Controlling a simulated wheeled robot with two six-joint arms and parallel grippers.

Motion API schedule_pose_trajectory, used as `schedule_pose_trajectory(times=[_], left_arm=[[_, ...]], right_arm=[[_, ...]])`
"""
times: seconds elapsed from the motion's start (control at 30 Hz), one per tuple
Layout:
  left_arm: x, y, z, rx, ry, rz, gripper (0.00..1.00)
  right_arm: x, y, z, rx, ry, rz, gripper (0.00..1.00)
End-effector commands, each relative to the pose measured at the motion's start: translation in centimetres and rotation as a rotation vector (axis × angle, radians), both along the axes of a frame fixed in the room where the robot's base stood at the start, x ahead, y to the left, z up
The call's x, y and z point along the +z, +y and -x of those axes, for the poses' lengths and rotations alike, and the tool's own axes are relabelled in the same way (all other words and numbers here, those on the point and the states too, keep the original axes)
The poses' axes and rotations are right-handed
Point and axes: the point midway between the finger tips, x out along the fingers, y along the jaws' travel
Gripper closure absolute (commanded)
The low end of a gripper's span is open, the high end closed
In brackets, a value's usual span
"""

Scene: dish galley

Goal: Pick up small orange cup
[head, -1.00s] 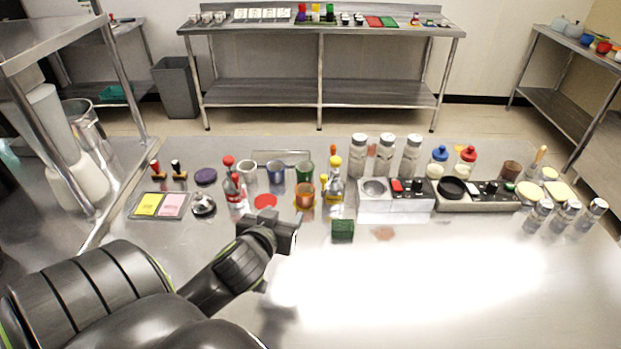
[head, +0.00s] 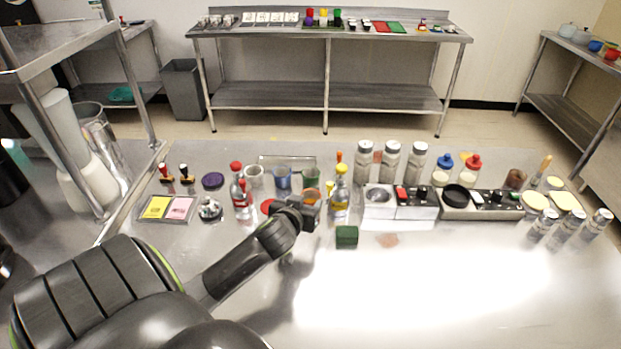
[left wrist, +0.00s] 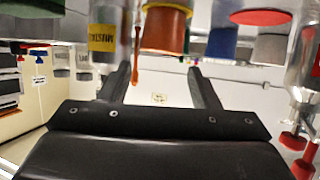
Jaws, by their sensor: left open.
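The small orange cup (head: 312,197) stands on the steel counter, partly hidden behind my left gripper (head: 304,214) in the head view. The left wrist view is upside down; there the orange cup (left wrist: 167,30) hangs from the top edge, just beyond and between the two fingertips. My left gripper (left wrist: 160,70) is open and its fingers are empty. I cannot tell the exact gap between fingertips and cup. My right gripper is not in view.
A yellow-topped bottle (head: 341,190) stands close right of the cup. Green (head: 311,177), blue (head: 282,178) and grey (head: 254,176) cups stand behind. A red-capped bottle (head: 239,196) is to the left. A green block (head: 346,236) lies in front.

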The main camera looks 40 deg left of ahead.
Motion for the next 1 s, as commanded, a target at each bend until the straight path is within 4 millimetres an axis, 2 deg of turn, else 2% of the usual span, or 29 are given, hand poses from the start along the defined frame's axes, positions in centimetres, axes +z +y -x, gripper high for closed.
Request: schedule_pose_trajectory(times=[0.5, 0.83, 0.87, 1.0], left_arm=[[-2.5, 1.7, -3.6, 0.0, 0.001, 0.0, 0.44], [-2.8, 1.9, -4.0, -0.001, 0.001, 0.001, 0.44], [-2.8, 1.9, -4.0, -0.001, 0.001, 0.001, 0.45], [-2.8, 1.9, -4.0, -0.001, 0.001, 0.001, 0.64]], right_arm=[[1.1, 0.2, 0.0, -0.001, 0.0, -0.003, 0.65], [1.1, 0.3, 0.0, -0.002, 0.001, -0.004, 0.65], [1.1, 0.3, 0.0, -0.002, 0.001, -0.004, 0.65], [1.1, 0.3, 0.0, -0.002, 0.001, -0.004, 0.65]])
